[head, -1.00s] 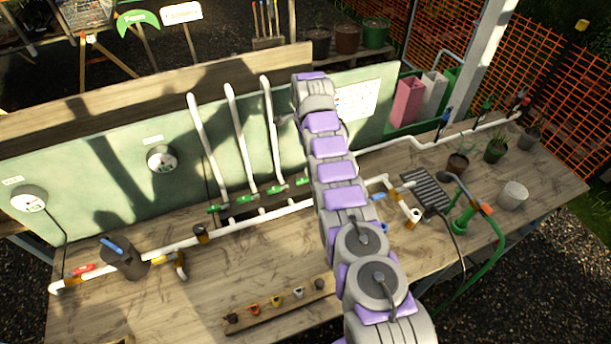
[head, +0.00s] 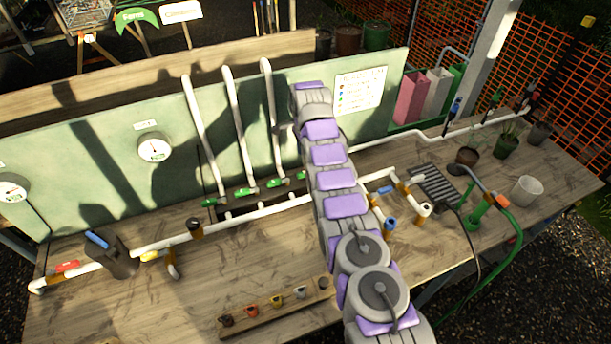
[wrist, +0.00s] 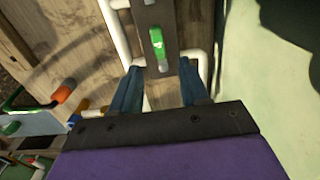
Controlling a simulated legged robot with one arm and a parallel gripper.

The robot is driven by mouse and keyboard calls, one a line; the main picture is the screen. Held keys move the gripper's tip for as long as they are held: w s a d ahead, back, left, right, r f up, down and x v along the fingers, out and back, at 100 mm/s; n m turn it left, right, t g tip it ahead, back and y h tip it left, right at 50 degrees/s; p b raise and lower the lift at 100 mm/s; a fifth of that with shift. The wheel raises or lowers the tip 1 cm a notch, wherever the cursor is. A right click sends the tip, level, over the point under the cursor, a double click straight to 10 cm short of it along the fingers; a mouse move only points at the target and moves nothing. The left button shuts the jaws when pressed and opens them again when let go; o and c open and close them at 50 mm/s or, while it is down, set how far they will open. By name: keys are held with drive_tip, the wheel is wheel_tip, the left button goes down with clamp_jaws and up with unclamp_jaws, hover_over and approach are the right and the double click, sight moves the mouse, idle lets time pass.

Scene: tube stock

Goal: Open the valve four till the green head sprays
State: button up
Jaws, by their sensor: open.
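Green valve handles (head: 251,191) sit in a row at the foot of the white upright pipes, against the green panel. I cannot read which is valve four; my arm covers part of that row. In the wrist view one green handle (wrist: 157,42) lies just beyond my gripper (wrist: 161,66). Its two blue fingers are apart, with nothing held between them. The handle is roughly in line with the gap. My gripper is hidden behind my arm in the head view. A small green head (head: 495,98) stands on the white pipe at the back right, between a blue and a red one. No spray shows.
A white pipe (head: 260,212) runs along the bench (head: 180,310) in front of the valves. A green hose (head: 500,255), grate and pots occupy the right side.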

sight(304, 172)
drive_tip(key=f+b, duration=0.1)
drive_tip(key=a+f+b, duration=0.1)
drive_tip(key=f, duration=0.1)
drive_tip(key=shift+a+f+b, duration=0.15)
drive_tip(key=shift+f+b, duration=0.15)
drive_tip(key=shift+b, duration=0.1)
drive_tip(key=f, duration=0.1)
drive_tip(key=d+f+b, duration=0.1)
drive_tip(key=f, duration=0.1)
drive_tip(key=shift+d+f, duration=0.15)
drive_tip(key=shift+d, duration=0.05)
drive_tip(key=shift+s+d+f+b, duration=0.1)
drive_tip(key=shift+d+f+b, duration=0.15)
drive_tip(key=shift+f, duration=0.3)
drive_tip(key=shift+a+f, duration=0.2)
drive_tip(key=shift+a, duration=0.65)
drive_tip(key=shift+c, duration=1.4)
drive_tip(key=shift+d+r, duration=0.15)
drive_tip(key=shift+d, duration=0.4)
drive_tip(key=c, duration=0.4)
clamp_jaws()
drive_tip(key=shift+a, duration=0.15)
